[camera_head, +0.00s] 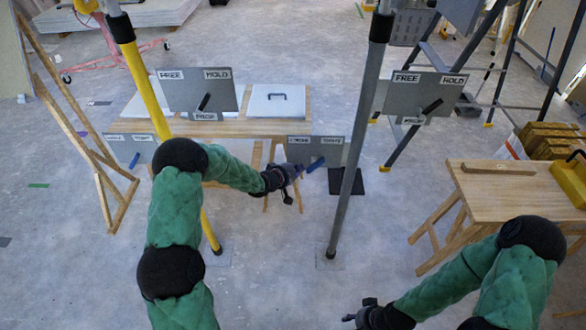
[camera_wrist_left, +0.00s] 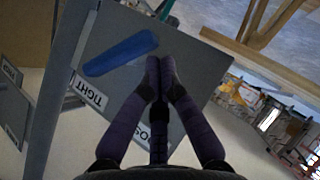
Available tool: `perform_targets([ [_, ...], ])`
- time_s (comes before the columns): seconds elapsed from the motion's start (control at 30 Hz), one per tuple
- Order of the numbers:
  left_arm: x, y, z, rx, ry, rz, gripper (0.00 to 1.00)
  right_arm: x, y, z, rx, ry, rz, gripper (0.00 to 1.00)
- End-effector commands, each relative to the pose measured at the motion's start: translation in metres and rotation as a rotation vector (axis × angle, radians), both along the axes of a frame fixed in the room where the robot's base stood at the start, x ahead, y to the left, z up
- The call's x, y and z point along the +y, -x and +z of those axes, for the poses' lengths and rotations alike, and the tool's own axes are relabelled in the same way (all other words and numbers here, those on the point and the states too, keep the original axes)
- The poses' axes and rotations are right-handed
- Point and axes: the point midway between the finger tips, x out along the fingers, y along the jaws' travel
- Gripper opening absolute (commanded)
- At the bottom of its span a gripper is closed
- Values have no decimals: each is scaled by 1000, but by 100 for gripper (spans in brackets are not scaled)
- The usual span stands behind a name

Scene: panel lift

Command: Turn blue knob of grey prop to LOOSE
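The grey prop (camera_head: 350,150) stands upright right of centre, with a grey plate (camera_head: 330,147) labelled LOOSE on the left and TIGHT on the right. The blue knob (camera_head: 315,165) on this plate is a slanted bar, its upper end towards the TIGHT side. In the left wrist view the knob (camera_wrist_left: 120,53) lies just left of my fingertips, and the LOOSE label is partly hidden by my fingers. My left gripper (camera_head: 294,172) is at the plate's left side. Its fingers (camera_wrist_left: 158,75) are together with nothing between them. My right gripper (camera_head: 358,312) is low, far from the prop; its fingers are unclear.
A yellow prop (camera_head: 145,80) stands to the left with its own plate and blue knob (camera_head: 134,160). FREE/HOLD panels (camera_head: 199,90) (camera_head: 425,93) are above. A wooden table (camera_head: 240,128) stands behind my left arm and another (camera_head: 515,190) at right. Floor between is open.

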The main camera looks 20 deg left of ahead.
Motion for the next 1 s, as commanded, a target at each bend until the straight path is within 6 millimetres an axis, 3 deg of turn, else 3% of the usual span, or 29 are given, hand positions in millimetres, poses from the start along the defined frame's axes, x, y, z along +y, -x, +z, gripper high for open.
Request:
perform_targets([
  [1.0, -2, 0, -8, -25, 91, 0, 0, 0, 0, -4, 0, 0, 0, 40],
])
